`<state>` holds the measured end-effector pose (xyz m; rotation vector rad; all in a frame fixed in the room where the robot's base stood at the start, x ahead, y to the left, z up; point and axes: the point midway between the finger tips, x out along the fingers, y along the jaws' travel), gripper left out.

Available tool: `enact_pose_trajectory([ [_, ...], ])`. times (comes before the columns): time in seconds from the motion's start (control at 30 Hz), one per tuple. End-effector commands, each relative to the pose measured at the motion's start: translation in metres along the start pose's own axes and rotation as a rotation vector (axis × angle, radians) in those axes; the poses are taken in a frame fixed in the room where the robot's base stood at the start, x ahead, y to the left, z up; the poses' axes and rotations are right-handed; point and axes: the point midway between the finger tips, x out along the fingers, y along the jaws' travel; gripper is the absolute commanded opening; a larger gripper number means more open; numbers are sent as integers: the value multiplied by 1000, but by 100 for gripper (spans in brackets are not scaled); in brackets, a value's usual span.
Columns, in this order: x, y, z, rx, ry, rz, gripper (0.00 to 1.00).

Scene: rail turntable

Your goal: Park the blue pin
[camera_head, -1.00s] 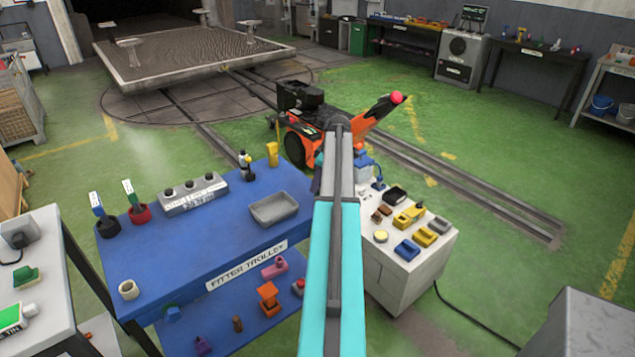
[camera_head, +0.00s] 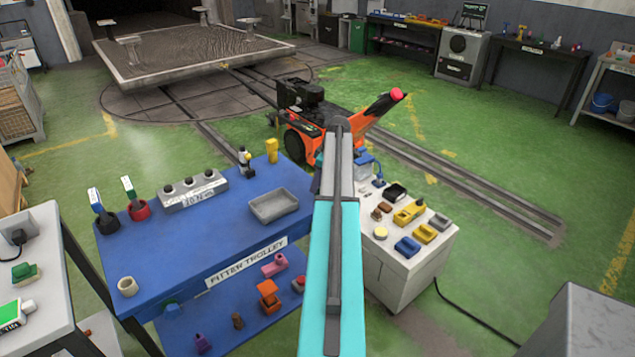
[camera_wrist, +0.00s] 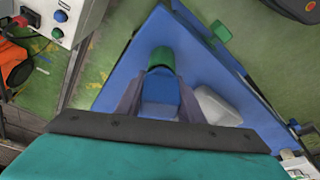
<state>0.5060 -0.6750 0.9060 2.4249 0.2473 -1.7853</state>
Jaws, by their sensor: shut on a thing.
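My gripper is hidden behind my arm in the head view. In the wrist view my gripper (camera_wrist: 161,84) has its two dark fingers closed on the sides of a blue piece, which I take to be the blue pin (camera_wrist: 160,92). A green round part (camera_wrist: 161,58) shows just beyond the blue piece; I cannot tell whether it belongs to it. Below is a blue surface (camera_wrist: 120,82) with a pale grey block (camera_wrist: 217,105) to the right of the fingers. I cannot tell whether the pin touches that surface.
The blue fitter trolley (camera_head: 180,258) carries a grey tray (camera_head: 274,207), a grey three-knob block (camera_head: 193,189) and holders with tagged pieces. A white cabinet (camera_head: 398,281) with small parts stands right of my arm. An orange machine (camera_head: 300,140) stands behind.

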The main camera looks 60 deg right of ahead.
Motion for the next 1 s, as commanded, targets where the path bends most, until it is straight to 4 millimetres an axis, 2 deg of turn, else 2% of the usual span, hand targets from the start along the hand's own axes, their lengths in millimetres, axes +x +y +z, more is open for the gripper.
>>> enact_pose_trajectory([
  [0.3,5,0,2,0,0,0,7],
  [0.33,5,0,2,0,0,0,36],
  [0.47,5,0,2,0,0,0,56],
  [0.8,4,0,2,0,0,0,56],
  [1.0,-4,0,2,0,0,1,56],
])
